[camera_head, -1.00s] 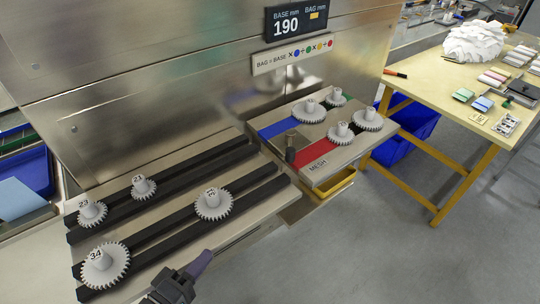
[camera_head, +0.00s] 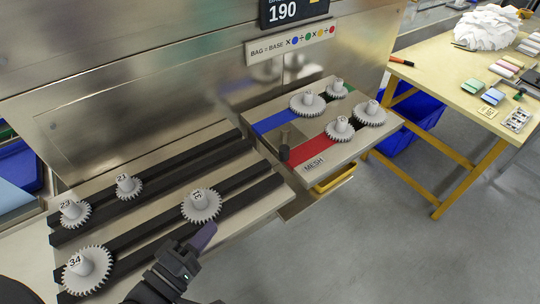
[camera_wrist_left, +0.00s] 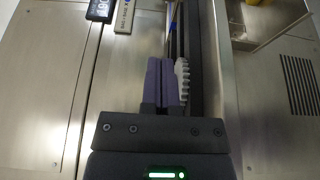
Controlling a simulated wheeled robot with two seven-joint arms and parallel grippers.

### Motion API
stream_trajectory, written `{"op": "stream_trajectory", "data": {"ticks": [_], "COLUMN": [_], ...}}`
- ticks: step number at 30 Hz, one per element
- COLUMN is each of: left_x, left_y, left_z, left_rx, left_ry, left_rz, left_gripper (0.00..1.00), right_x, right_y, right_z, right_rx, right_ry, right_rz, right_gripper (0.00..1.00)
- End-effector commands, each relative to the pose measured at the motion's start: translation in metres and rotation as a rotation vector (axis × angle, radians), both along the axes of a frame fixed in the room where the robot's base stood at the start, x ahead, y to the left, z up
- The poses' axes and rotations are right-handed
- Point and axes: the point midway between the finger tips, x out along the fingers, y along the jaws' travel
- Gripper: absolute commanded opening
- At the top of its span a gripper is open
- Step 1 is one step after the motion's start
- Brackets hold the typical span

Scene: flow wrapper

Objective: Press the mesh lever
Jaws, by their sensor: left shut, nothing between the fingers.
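The mesh lever (camera_head: 284,152) is a short dark post at the front left of the gear plate (camera_head: 318,165), beside the red strip and the MESH label (camera_head: 313,163). My left gripper (camera_head: 205,234) is shut and empty, with its purple fingers together. In the head view it is in front of the black gear rails, left of and nearer than the lever, and clear of it. The shut fingers also show in the left wrist view (camera_wrist_left: 160,83), with a white gear (camera_wrist_left: 182,80) just right of them. My right gripper is not in view.
Several loose white gears, including one marked 34 (camera_head: 87,269), stand on the black rails (camera_head: 250,198). Several gears sit on the plate around the red and blue strips. A yellow tray (camera_head: 335,180) is below the plate. A wooden table (camera_head: 440,90) stands to the right.

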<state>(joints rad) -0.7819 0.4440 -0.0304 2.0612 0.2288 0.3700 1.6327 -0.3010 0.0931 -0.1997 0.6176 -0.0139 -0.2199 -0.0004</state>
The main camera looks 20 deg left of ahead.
Motion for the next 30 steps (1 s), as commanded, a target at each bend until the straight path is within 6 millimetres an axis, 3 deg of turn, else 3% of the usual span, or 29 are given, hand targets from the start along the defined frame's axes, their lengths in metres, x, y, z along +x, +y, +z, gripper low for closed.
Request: {"op": "stream_trajectory", "data": {"ticks": [5, 24, 30], "left_x": [0.020, 0.155, 0.184], "left_y": [-0.005, -0.043, -0.051], "left_z": [0.000, -0.001, -0.001], "left_rx": [-0.002, -0.001, 0.000], "left_ry": [-0.005, -0.003, -0.001], "left_rz": [0.001, 0.000, 0.000], "left_gripper": [0.00, 0.00, 0.00], "right_x": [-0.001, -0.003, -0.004], "right_y": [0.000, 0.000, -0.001], "right_z": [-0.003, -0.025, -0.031], "right_rx": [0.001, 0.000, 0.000], "right_ry": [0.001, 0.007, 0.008], "right_rz": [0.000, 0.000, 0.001], "right_gripper": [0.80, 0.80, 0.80]}}
